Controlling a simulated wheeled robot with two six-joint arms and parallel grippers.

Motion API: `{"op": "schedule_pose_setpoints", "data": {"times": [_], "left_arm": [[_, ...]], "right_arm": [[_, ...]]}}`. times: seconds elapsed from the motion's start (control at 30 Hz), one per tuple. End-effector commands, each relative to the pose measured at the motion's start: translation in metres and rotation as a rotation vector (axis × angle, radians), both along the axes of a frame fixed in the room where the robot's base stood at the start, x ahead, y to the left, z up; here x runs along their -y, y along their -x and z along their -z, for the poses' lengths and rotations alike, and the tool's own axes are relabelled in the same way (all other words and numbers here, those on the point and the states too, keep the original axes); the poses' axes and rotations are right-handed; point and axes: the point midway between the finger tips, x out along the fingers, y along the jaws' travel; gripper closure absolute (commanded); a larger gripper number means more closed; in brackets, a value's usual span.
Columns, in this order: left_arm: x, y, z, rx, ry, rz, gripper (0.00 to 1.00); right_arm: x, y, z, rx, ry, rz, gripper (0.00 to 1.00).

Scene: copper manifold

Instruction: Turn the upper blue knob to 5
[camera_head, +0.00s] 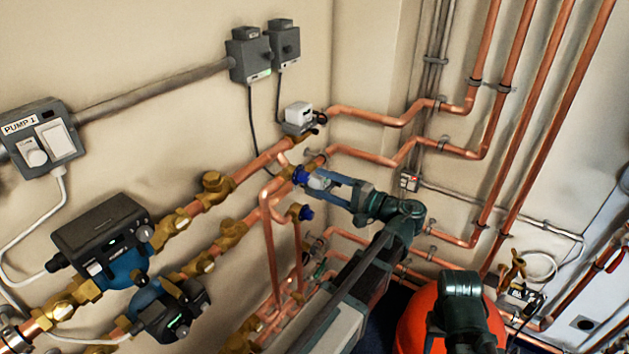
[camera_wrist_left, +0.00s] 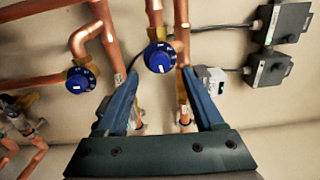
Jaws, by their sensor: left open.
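The upper blue knob (camera_head: 300,174) sits on a brass valve on the copper pipework, just beyond the tips of my left gripper (camera_head: 325,183). In the left wrist view, this round blue knob (camera_wrist_left: 159,57) with white marks lies ahead of the gap between the two fingers of my left gripper (camera_wrist_left: 160,76). The fingers are spread and hold nothing; I cannot tell whether either touches the knob. The marks are too small to read a setting. A lower blue knob (camera_head: 306,212) sits below; it also shows in the left wrist view (camera_wrist_left: 80,79). My right gripper is out of view.
Copper pipes (camera_head: 268,245) run close around the knobs. A white device (camera_head: 299,114) sits above on a pipe, and grey switch boxes (camera_head: 248,55) are on the wall. Pumps (camera_head: 105,240) stand at the left. A red round vessel (camera_head: 415,322) is at the lower right.

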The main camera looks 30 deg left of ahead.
Motion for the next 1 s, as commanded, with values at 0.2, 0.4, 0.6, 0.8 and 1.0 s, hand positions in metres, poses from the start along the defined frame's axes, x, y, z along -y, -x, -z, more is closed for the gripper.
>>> {"op": "schedule_pose_setpoints", "data": {"times": [0.2,0.4,0.6,0.8,1.0], "left_arm": [[0.051,0.002,0.0,0.0,0.0,0.004,0.31],[0.082,0.005,0.0,0.0,0.0,0.003,0.31],[0.097,0.007,0.0,0.0,0.0,0.001,0.31],[0.099,0.008,0.0,0.0,0.0,0.0,0.31],[0.098,0.008,0.0,0.0,0.0,0.0,0.31]], "right_arm": [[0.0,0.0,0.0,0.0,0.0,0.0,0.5],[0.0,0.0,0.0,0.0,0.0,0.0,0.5],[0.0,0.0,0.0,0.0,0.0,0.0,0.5],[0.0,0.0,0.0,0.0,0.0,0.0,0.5],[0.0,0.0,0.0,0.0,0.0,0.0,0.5]]}}
